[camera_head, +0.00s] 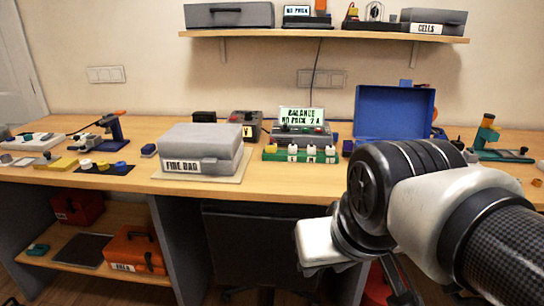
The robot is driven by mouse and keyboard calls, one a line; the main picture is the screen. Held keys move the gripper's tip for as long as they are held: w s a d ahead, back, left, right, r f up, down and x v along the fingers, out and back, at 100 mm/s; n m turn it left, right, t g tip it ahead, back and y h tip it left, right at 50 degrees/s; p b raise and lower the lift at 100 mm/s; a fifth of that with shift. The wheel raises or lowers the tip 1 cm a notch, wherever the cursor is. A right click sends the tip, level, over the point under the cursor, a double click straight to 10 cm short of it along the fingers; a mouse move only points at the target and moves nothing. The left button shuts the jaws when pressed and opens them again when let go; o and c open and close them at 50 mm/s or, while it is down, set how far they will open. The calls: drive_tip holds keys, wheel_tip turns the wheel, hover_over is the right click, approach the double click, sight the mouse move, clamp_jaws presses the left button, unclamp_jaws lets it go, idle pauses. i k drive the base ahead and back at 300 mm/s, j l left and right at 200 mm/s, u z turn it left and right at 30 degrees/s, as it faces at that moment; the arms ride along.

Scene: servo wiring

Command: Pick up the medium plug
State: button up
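I cannot tell for sure which thing is the medium plug. A green block (271,153) on the bench carries a row of small pale plug-like pieces (310,151), with a yellow one (271,149) at its left end. Small yellow, white and blue knob-like pieces stand on a dark mat (103,170) at the left. My arm fills the lower right, in front of the bench edge. My gripper (399,284) points down below the bench top, mostly hidden by the arm; its fingers are too hidden to read. It is well apart from the green block.
A display unit (302,115) stands behind the block. An open blue box (392,112) is behind my arm. A shelf (300,34) hangs above. Orange and red cases sit on the low shelf.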

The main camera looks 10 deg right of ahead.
sight(311, 148)
drive_tip(key=j+z, duration=0.45)
drive_tip(key=j, duration=0.6)
drive_tip(key=i+z, duration=0.3)
drive_tip(key=i, duration=0.45)
drive_tip(key=z, duration=0.2)
drive_tip(key=i+u, duration=0.1)
drive_tip(key=i, duration=0.1)
